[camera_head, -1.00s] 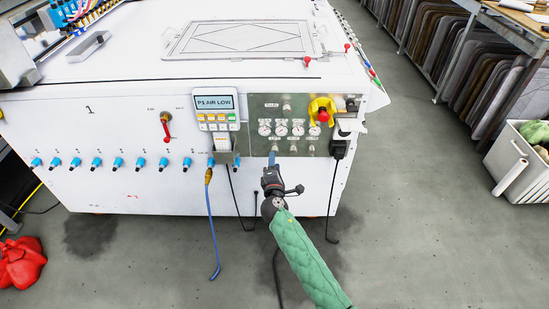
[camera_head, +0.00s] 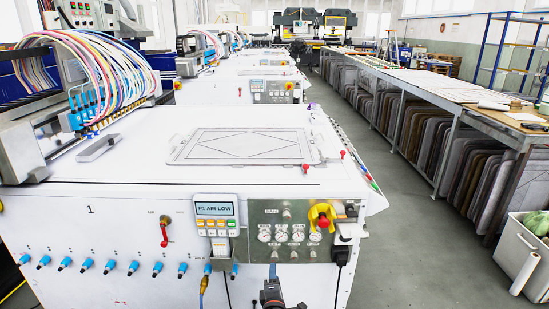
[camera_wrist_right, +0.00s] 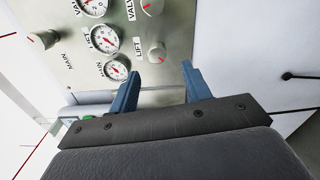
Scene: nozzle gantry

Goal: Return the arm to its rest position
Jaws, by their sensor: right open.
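My right gripper (camera_head: 272,271) shows at the bottom edge of the head view, just below the grey gauge panel (camera_head: 256,247) on the front of the white machine (camera_head: 110,220). Its arm is cut off by the frame. In the right wrist view its two blue fingers (camera_wrist_right: 160,80) are spread apart with nothing between them. They point toward the panel, near a round knob (camera_wrist_right: 157,53) and a gauge (camera_wrist_right: 116,69). I cannot tell whether a fingertip touches the panel. My left gripper is not in view.
A control unit (camera_head: 217,211) reading "P1 AIR LOW" hangs left of the panel. A red emergency button (camera_head: 323,222) on yellow sits at the panel's right. A red lever (camera_head: 164,233) and blue fittings (camera_head: 158,267) line the front. Open floor (camera_head: 430,260) lies right, before a crate (camera_head: 525,255).

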